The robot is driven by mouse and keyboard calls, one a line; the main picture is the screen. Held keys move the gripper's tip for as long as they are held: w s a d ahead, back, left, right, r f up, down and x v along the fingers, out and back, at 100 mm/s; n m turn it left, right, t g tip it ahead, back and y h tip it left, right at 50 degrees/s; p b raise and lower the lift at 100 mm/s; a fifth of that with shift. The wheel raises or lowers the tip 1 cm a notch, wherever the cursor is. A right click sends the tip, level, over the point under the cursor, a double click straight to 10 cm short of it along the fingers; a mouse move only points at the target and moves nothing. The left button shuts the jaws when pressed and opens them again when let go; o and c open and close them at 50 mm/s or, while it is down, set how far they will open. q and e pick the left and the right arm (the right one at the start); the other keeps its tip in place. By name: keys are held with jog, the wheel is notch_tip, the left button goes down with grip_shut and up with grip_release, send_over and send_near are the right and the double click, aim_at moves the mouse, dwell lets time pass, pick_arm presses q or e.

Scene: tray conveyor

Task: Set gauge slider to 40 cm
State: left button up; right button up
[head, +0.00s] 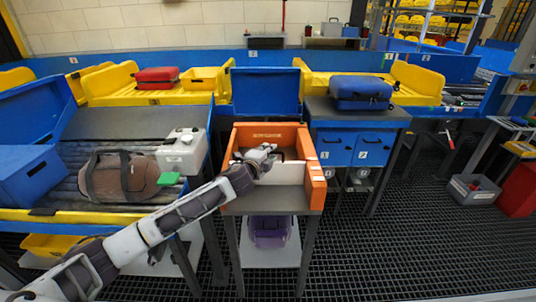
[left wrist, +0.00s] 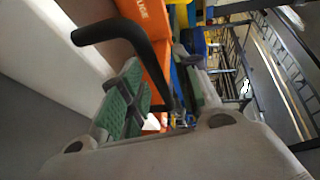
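The orange gauge (head: 317,180) stands on a grey table in the middle of the head view. A white panel (head: 285,173) spans it between its side walls, likely the slider; its scale reading is too small to tell. My left gripper (head: 268,150) is over the gauge, above the panel. In the left wrist view its green-padded fingers (left wrist: 165,95) are apart, with a bent black bar (left wrist: 110,27), seemingly a handle, passing between them. The bar is close to the right finger, with a gap to the left finger. The orange wall (left wrist: 148,45) lies beyond. My right gripper is not in view.
A blue suitcase (head: 360,92) lies on the cabinet to the right. A purple backpack (head: 268,231) sits under the gauge table.

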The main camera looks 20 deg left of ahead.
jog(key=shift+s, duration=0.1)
pick_arm(q)
jog(key=shift+c, duration=0.8)
grip_shut()
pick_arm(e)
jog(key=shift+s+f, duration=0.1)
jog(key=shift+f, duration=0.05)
pick_arm(q)
jog(key=shift+s+f, duration=0.1)
jog(key=shift+s+d, duration=0.15)
jog(key=shift+s, duration=0.05)
jog(key=s+d+p, duration=0.3)
jog(key=s, duration=0.8)
jog(key=shift+d+f+p, duration=0.15)
jog(key=shift+f+p, duration=0.05)
jog(key=shift+p, duration=0.15)
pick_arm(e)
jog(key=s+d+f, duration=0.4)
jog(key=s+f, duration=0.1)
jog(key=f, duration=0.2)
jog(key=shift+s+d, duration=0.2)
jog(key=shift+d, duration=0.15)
